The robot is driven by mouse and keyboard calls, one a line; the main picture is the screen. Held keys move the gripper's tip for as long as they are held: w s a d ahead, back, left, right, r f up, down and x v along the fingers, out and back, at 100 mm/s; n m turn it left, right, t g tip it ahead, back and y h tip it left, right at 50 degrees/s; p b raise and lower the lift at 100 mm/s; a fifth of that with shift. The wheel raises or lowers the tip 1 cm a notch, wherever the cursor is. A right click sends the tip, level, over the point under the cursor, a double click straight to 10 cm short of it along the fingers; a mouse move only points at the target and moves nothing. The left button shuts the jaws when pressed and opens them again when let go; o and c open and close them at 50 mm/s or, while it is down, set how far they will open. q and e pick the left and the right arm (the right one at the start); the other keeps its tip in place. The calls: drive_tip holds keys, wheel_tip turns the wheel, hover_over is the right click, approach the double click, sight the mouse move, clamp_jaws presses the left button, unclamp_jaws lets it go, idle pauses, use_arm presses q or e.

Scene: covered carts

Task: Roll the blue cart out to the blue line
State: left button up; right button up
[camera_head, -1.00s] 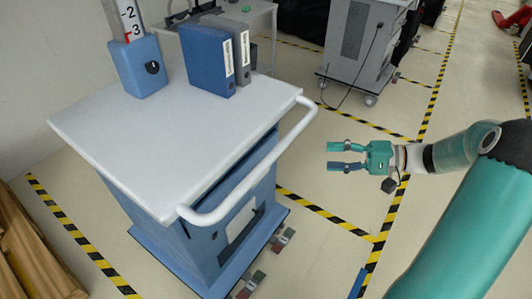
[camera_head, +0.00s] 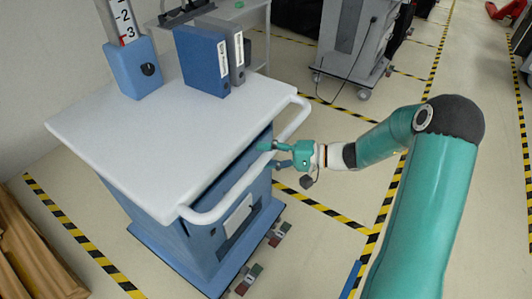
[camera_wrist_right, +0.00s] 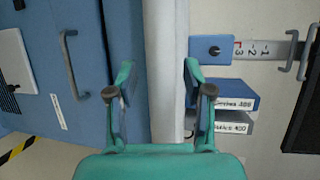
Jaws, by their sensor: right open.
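The blue cart (camera_head: 215,255) has a white top (camera_head: 150,125) and a white bar handle (camera_head: 225,207) along its right side. My right gripper (camera_head: 272,155) is open at the far half of the handle, its fingertips overlapping the bar. In the right wrist view, a white band (camera_wrist_right: 165,80) lies between the open fingers; I cannot tell whether they touch it. A short piece of blue line (camera_head: 350,279) shows on the floor to the right of the cart. My left gripper is not in view.
Blue and grey binders (camera_head: 203,62) and a blue box with a numbered strip (camera_head: 133,70) stand on the cart. A grey cart (camera_head: 348,40) stands behind. Brown wrapped material (camera_head: 30,250) lies at left.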

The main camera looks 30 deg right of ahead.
drive_tip(key=shift+w+a, duration=0.15)
drive_tip(key=shift+c, duration=0.2)
clamp_jaws()
drive_tip(key=shift+f, duration=0.1)
